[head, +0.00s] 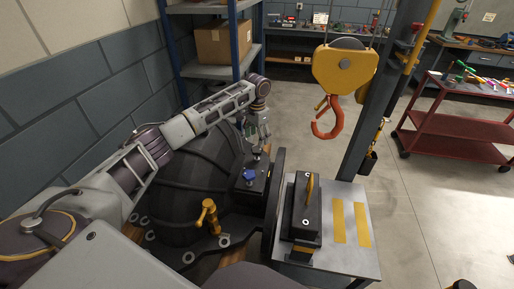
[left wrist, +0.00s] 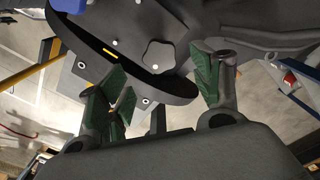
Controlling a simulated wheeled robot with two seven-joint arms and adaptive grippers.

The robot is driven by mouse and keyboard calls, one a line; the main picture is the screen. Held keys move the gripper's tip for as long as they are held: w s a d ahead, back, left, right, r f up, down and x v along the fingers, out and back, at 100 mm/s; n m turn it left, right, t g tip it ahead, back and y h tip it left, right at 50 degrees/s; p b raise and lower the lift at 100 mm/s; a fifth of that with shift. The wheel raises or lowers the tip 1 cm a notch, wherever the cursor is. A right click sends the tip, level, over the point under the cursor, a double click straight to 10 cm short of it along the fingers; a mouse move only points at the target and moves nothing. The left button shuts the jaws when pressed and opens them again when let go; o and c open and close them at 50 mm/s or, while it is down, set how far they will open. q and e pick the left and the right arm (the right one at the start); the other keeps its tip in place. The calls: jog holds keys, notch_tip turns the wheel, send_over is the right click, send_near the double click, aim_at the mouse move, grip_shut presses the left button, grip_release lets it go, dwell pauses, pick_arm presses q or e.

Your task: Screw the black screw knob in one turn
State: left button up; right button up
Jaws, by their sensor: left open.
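The black screw knob (left wrist: 158,54) is a dark lobed disc in the left wrist view, on the dark casing (left wrist: 205,18). My left gripper (left wrist: 163,82) is open, with its green-padded fingers spread on either side of the knob in that view. I cannot tell whether they touch it. In the head view my left gripper (head: 261,142) points down over the rear of the black block on the casing (head: 190,170), and the knob is hard to make out beneath it. A blue knob (head: 249,176) stands nearer on the same block. My right gripper is not in view.
A yellow valve handle (head: 208,215) stands on the casing's front flange. A grey table (head: 349,262) with a black handled block (head: 304,213) is to the right. An orange hook (head: 328,120) hangs beyond. A red cart (head: 455,128) stands at the far right, with clear floor before it.

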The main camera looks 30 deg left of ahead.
aim_at(257, 149)
pick_arm(q)
jog(key=shift+f, duration=3.1)
jog(key=c, duration=1)
jog(key=shift+c, duration=0.2)
